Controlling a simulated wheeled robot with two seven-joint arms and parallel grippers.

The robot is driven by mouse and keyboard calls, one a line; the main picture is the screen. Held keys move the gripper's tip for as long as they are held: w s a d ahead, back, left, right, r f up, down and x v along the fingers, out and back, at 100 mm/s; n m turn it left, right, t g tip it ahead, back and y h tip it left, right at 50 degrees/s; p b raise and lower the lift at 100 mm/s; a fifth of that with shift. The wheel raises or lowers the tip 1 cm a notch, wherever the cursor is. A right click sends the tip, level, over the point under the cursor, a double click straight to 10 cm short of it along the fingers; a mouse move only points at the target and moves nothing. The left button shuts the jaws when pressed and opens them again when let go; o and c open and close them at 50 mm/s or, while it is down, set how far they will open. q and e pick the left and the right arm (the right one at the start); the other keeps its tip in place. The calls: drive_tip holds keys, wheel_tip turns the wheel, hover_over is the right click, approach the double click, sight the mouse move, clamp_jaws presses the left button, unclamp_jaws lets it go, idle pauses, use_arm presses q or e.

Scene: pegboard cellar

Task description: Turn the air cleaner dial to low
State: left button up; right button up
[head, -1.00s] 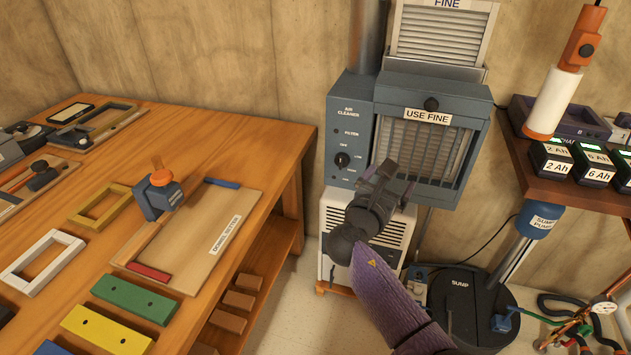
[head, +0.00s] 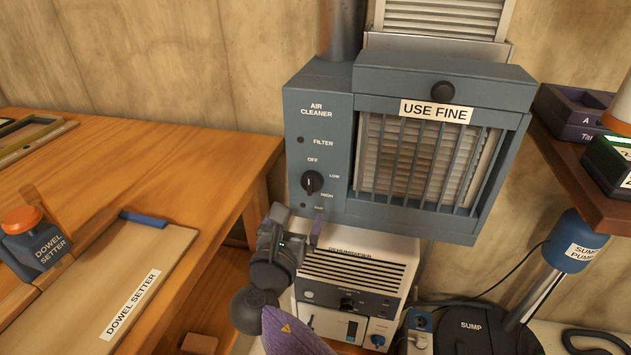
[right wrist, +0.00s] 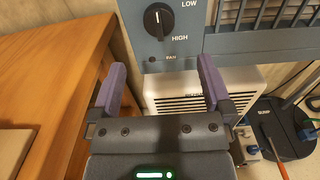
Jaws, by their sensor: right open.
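The air cleaner (head: 420,85) is a blue-grey box on the wall side with a black dial (head: 312,183) on its left panel. The labels OFF, LOW and HIGH run from above the dial down its right side. In the right wrist view the dial (right wrist: 158,20) shows at the top, and its white mark stands about upright, which is toward OFF in the head view. My right gripper (head: 296,224) is open and empty, below the dial and apart from it. Its two purple fingers (right wrist: 160,68) are spread wide. My left gripper is not in view.
A wooden workbench (head: 140,150) with a dowel setter (head: 150,260) stands at the left. A white dehumidifier (head: 350,275) is below the air cleaner. A shelf (head: 570,150) with batteries and a black sump (head: 470,325) are at the right.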

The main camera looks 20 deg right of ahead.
sight(309, 186)
drive_tip(key=b+x, duration=0.1)
drive_tip(key=x, duration=0.2)
drive_tip(key=b+x, duration=0.2)
drive_tip(key=x, duration=0.1)
drive_tip(key=b+x, duration=0.2)
drive_tip(key=x, duration=0.1)
drive_tip(key=shift+f, duration=0.25)
drive_tip(key=shift+w+d+r, duration=0.15)
drive_tip(key=shift+w+r, duration=0.05)
drive_tip(key=shift+w, duration=0.1)
drive_tip(key=shift+r, duration=0.1)
drive_tip(key=c, duration=1.1)
drive_tip(key=shift+c, duration=0.8)
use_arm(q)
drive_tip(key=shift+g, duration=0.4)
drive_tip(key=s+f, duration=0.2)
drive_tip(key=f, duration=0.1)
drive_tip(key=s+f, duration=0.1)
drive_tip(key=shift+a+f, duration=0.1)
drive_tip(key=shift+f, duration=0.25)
